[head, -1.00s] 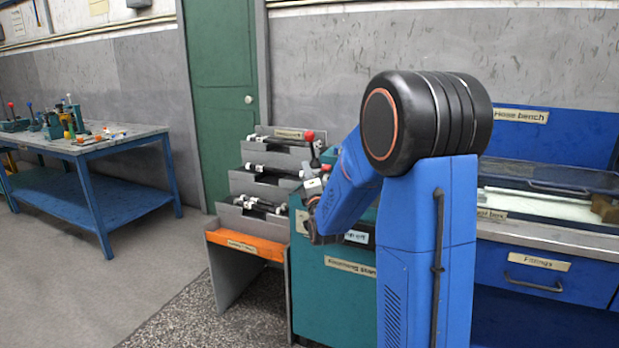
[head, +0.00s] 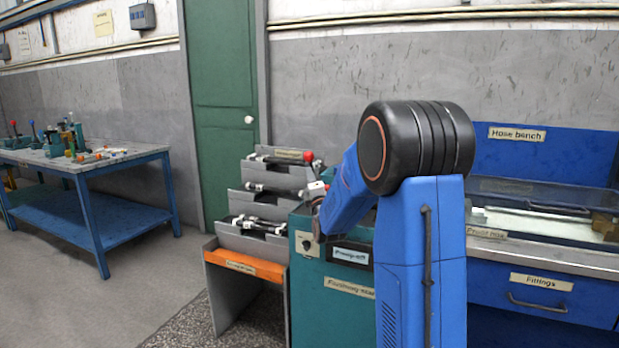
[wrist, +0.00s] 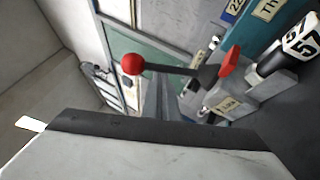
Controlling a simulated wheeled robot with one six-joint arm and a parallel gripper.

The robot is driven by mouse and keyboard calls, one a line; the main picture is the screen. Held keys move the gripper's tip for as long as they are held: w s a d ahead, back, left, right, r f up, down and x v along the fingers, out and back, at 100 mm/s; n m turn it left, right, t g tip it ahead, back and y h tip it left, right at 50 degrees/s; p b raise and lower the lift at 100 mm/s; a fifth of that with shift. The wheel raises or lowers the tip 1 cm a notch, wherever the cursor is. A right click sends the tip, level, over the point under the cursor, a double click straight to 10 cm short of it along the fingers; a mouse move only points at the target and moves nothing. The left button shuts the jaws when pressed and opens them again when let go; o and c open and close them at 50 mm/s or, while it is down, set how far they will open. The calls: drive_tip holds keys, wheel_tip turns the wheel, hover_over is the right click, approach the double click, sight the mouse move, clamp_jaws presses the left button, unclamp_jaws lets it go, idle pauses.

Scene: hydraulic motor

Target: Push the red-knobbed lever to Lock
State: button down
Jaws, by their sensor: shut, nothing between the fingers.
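The red ball knob (wrist: 132,64) shows in the wrist view on a dark lever rod that runs right to a red piece (wrist: 230,62). In the head view the red knob (head: 308,157) stands above the teal machine (head: 335,290), just left of my blue arm. My gripper (wrist: 155,128) fills the lower part of the wrist view as a grey and black shape. It is shut and empty, with a visible gap to the knob. My arm hides much of the lever's mount in the head view.
Grey racks with rods (head: 262,205) stand left of the machine, above an orange strip (head: 243,263). The hose bench (head: 545,240) is at right; a blue workbench (head: 90,175) is far left.

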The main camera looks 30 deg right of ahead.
drive_tip(key=shift+r, duration=0.1)
drive_tip(key=shift+w+d+r+m+g, duration=0.1)
drive_tip(key=shift+d+r+m+g, duration=0.05)
drive_tip(key=shift+m+g, duration=0.15)
drive_tip(key=shift+r, duration=0.1)
drive_tip(key=w+d+r+m+g+y, duration=0.1)
drive_tip(key=w+d+r+m+g, duration=0.2)
drive_tip(key=w+d+m+g, duration=0.1)
drive_tip(key=shift+w+d+g, duration=0.2)
drive_tip(key=shift+d+g, duration=0.6)
drive_tip(key=shift+g, duration=0.1)
idle(0.4)
idle(0.5)
drive_tip(key=shift+r, duration=0.1)
